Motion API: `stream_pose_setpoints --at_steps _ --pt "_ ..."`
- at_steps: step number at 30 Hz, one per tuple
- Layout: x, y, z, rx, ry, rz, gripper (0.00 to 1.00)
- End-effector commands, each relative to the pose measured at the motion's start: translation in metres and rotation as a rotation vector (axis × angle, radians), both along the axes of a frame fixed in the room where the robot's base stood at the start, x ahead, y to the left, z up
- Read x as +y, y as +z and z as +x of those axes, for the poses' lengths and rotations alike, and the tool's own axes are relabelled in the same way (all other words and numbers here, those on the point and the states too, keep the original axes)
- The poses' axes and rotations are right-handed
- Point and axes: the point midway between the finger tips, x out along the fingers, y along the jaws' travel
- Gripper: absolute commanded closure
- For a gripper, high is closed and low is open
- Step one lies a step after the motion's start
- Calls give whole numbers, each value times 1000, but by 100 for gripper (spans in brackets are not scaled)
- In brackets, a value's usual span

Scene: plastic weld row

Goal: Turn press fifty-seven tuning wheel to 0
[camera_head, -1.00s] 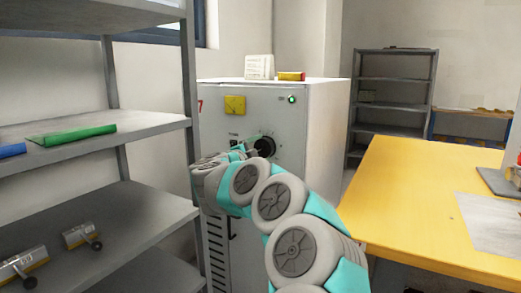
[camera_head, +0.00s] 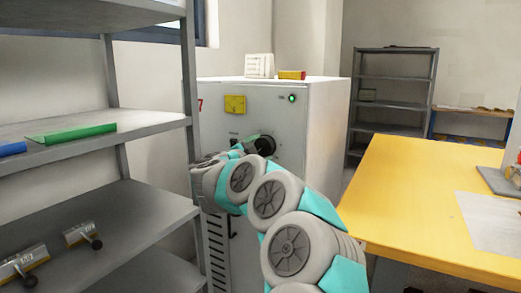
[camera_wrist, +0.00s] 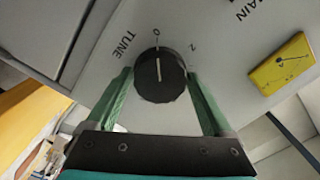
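Press fifty-seven is a white cabinet (camera_head: 325,120) with part of its number, a 7, at its left edge. Its tuning wheel (camera_head: 265,145) is a round black knob on the front. In the wrist view the wheel (camera_wrist: 160,76) shows a white pointer line directed about at the printed 0 (camera_wrist: 156,32), with a 2 (camera_wrist: 194,47) to the right. My gripper (camera_wrist: 160,80) has its green fingers on opposite sides of the wheel, the tips against its edges with no clear gap. In the head view my gripper (camera_head: 250,148) is partly hidden by my arm.
A yellow gauge (camera_head: 235,105) and a lit green lamp (camera_head: 291,98) are on the press front. A grey shelf (camera_head: 100,215) stands close on the left. A yellow table (camera_head: 420,200) is on the right. A red and yellow object (camera_head: 291,75) lies on the press.

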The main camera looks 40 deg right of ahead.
Motion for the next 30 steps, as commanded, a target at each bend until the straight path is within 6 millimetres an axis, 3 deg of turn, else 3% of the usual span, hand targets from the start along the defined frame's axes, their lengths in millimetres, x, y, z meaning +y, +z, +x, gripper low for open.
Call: stream_pose_setpoints --at_steps 3,14,30 --pt "0 0 0 -1 -1 0 0" --pt "4 1 -2 -4 -1 -1 0" --pt "70 1 -29 -2 1 -1 0"
